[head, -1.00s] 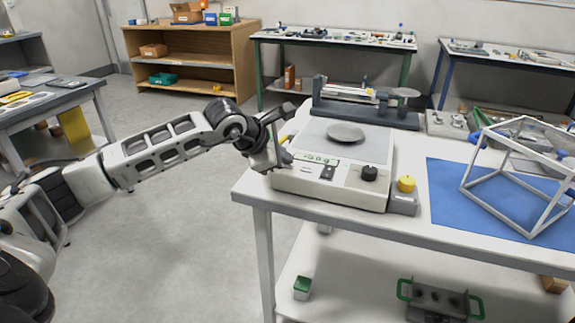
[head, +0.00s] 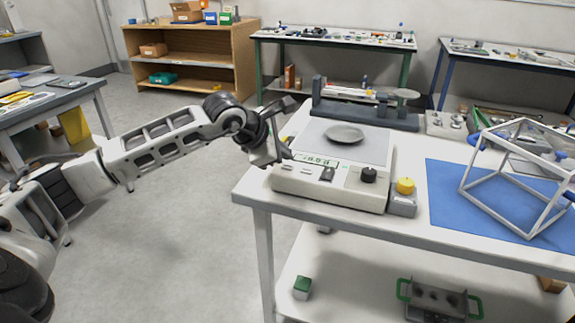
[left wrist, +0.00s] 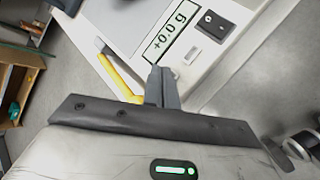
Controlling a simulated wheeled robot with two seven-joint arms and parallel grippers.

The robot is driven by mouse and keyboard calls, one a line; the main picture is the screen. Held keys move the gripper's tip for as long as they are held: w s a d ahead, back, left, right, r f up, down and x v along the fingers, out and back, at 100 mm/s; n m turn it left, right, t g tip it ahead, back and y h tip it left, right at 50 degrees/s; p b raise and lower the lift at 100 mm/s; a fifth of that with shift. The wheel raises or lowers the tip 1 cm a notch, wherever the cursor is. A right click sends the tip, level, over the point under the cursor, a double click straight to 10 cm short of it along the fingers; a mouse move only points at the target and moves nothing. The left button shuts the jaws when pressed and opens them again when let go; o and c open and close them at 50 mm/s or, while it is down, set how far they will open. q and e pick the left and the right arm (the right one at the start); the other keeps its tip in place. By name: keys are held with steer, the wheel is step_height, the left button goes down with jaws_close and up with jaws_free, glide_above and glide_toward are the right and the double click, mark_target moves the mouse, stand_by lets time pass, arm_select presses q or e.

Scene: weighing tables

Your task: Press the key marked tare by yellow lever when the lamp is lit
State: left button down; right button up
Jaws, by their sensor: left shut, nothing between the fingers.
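A cream bench scale (head: 335,195) stands on the white table, with a grey pan (head: 345,134) on top. Its display (head: 316,161) reads +0.0 g in the left wrist view (left wrist: 170,36). Pale keys (head: 307,170) and a dark switch (head: 327,174) sit on the front panel. The yellow lever (left wrist: 120,78) is at the scale's left side, beside my fingers. A yellow dome on a grey box (head: 405,186) stands at the scale's right; I cannot tell if it is lit. My left gripper (head: 287,153) is shut and empty, just above the panel's left end; its fingertips also show in the wrist view (left wrist: 162,74). Key markings are unreadable.
A dark balance (head: 365,113) stands behind the scale. A blue mat (head: 445,190) with a white open frame (head: 515,185) lies to the right. The table's front edge is close to the scale. Floor on the left is free.

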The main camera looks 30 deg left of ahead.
mark_target(284, 170)
arm_select(q)
steer(key=shift+r+p, duration=1.25)
steer(key=shift+r, duration=1.15)
steer(key=shift+d+f, duration=0.1)
